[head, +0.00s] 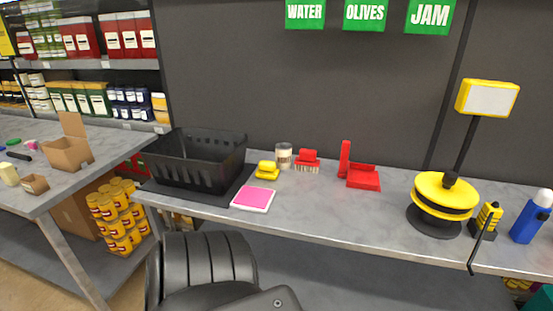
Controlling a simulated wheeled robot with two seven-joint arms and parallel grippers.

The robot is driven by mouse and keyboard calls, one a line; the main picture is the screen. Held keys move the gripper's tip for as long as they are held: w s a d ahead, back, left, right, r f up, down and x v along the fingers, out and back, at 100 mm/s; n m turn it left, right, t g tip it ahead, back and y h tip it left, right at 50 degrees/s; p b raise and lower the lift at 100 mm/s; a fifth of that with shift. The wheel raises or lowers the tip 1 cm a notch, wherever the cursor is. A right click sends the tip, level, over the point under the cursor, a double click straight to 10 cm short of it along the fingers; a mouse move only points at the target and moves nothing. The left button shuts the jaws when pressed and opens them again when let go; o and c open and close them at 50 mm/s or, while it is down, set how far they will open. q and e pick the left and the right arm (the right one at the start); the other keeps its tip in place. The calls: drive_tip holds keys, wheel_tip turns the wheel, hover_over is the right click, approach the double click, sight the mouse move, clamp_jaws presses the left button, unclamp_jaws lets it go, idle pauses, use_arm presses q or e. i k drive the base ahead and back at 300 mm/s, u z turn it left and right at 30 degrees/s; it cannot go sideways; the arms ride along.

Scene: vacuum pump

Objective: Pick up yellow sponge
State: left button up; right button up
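A small yellow sponge (267,169) lies on the grey counter, to the right of the black crate. It sits just behind a pink pad with a white border (253,198), with a small gap between them. Nothing covers the sponge. Neither of my grippers shows in the head view.
A black crate (195,158) stands left of the sponge on a dark mat. A jar (284,154), a red brush (308,160) and a red dustpan (362,176) are to the right. A yellow and black device (446,194) stands further right. The counter before the dustpan is clear.

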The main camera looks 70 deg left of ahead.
sight(267, 171)
drive_tip(key=u, duration=0.5)
drive_tip(key=i, duration=0.7)
drive_tip(key=u, duration=0.7)
